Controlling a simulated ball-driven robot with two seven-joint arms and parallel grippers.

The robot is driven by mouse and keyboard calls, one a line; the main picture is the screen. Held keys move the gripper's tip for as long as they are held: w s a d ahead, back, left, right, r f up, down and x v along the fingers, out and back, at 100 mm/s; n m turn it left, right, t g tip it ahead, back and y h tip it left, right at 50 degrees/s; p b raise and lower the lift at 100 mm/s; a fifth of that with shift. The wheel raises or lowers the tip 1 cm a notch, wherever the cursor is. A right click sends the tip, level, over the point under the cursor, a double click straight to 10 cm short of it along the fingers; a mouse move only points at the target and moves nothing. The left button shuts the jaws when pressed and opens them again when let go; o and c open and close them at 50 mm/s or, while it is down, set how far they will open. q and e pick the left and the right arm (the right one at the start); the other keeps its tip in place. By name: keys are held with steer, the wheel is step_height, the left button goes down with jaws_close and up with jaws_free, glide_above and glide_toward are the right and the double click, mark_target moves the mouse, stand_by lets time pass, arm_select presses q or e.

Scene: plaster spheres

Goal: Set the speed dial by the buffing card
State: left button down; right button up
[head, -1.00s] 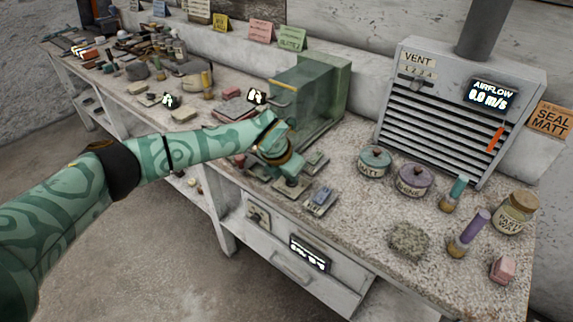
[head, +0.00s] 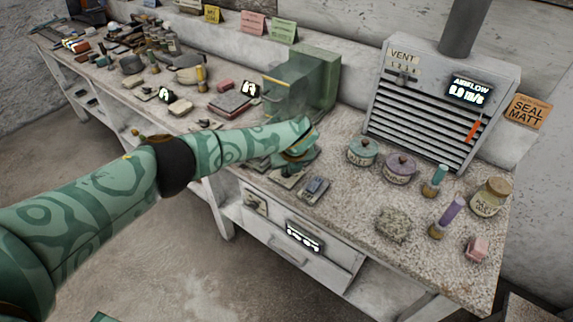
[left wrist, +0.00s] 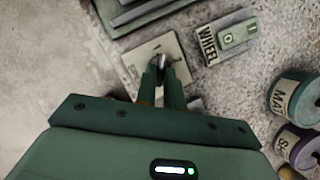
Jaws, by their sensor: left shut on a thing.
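My left gripper (left wrist: 160,72) is shut on the speed dial (left wrist: 163,60), a small dark metallic knob on a pale plate (left wrist: 138,58). The plate's lettering is partly hidden by the fingers. In the head view my left gripper (head: 293,163) is low over the bench, left of the wheel switch, and hides most of the dial. Yellow (head: 213,14), pink (head: 252,22) and green (head: 283,30) cards stand along the wall; their text is too small to read, so I cannot tell which is the buffing card. My right gripper is not in view.
The wheel switch (left wrist: 228,37) is beside the plate. A green machine (head: 318,75) stands behind. Two lidded jars (head: 362,152) are to the right, near the vent box (head: 420,115). A lit display (head: 304,237) is on the bench front; its figures are unreadable.

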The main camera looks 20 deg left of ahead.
arm_select(q)
steer(key=shift+w+d+n+g+y+b, duration=0.15)
steer(key=shift+n+g+y+b, duration=0.25)
steer(key=shift+n, duration=1.2)
steer(key=c, duration=1.5)
jaws_free()
steer(key=p+v, duration=0.5)
steer(key=v, duration=1.1)
steer(key=shift+r+p, duration=0.15)
steer(key=shift+p, duration=0.15)
